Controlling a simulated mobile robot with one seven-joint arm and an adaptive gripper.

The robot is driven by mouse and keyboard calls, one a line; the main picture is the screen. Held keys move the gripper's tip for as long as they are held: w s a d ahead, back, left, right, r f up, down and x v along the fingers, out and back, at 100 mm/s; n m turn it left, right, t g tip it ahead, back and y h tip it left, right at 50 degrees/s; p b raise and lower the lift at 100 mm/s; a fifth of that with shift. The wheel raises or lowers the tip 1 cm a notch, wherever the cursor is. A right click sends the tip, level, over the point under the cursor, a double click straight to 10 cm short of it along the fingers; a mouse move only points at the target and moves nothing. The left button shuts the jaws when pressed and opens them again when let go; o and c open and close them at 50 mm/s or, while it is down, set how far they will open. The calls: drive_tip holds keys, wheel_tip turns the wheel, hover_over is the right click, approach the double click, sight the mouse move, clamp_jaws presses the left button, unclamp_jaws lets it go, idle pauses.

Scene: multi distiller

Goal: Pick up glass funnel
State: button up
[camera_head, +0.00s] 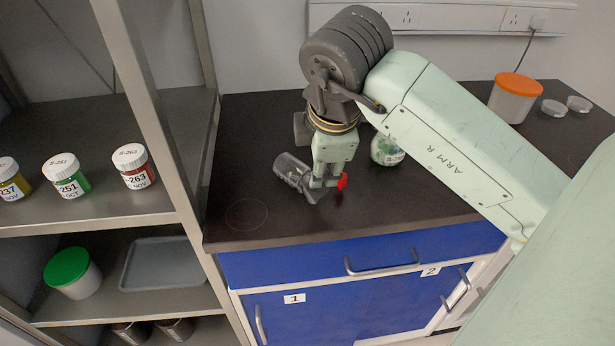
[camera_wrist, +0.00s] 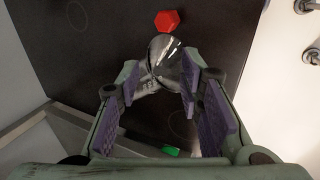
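The glass funnel (camera_head: 291,171) is clear and lies on its side on the dark bench top. In the wrist view the glass (camera_wrist: 164,52) shows at and between the tips of my gripper (camera_wrist: 160,80). The purple-padded fingers stand apart, one on each side of it. I cannot tell whether either pad touches the glass. In the head view my gripper (camera_head: 323,183) points down at the right end of the glass, and its fingers partly hide that end. A red piece (camera_head: 342,182) is just right of the fingers; it is a red hexagon (camera_wrist: 167,20) in the wrist view.
A jar with green contents (camera_head: 386,150) stands behind and right of my gripper. An orange-lidded tub (camera_head: 514,97) is at the far right. A metal shelf unit (camera_head: 150,110) with labelled jars borders the bench on the left. The bench's front left is clear.

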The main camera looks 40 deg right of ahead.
sight(302, 180)
drive_tip(key=shift+d+p+x, duration=0.15)
drive_tip(key=shift+p+x, duration=0.2)
drive_tip(key=shift+x, duration=0.8)
drive_tip(key=shift+d+p+x, duration=0.15)
drive_tip(key=shift+p+x, duration=0.2)
drive_tip(key=shift+x, duration=0.75)
drive_tip(key=shift+w+r, duration=0.1)
drive_tip(key=shift+w, duration=0.1)
clamp_jaws()
